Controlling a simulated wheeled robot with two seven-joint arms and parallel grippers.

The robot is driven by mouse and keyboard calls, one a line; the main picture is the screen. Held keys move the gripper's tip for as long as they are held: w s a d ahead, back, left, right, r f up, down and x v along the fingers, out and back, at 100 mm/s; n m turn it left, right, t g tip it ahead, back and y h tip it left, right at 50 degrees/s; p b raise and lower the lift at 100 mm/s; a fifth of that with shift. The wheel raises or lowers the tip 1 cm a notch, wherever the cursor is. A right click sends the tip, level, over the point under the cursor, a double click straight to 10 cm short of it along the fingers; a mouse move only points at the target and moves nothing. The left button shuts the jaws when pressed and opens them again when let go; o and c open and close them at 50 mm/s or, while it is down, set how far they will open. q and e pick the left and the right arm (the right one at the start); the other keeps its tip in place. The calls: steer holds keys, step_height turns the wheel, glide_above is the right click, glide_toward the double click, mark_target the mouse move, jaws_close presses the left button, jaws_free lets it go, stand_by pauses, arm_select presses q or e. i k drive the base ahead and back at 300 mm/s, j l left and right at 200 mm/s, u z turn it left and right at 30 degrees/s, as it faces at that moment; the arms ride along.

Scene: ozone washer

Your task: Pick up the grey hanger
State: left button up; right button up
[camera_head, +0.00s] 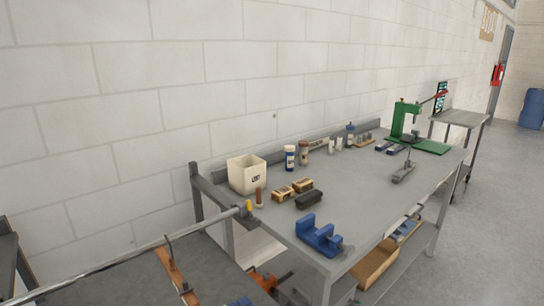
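I cannot make out a thing that is clearly a grey hanger. A small grey metal piece with an upright part (403,171) stands on the right part of the grey workbench (375,205); I cannot tell what it is. At the lower left, a long grey rod (130,255) runs along the nearer table, with an orange-brown strip (176,274) by it. Neither of my grippers is in view.
The bench holds a white bin (246,175), small bottles (290,158), wooden-backed brushes (283,192), a dark block (309,200), a blue vise-like block (318,236) and a green press (405,120). A cardboard box (375,265) sits underneath.

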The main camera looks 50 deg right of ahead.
mark_target(396, 178)
steer(key=z, duration=2.65)
steer(key=u, duration=0.3)
steer(key=i+l+u, duration=0.75)
steer(key=k+l, duration=0.1)
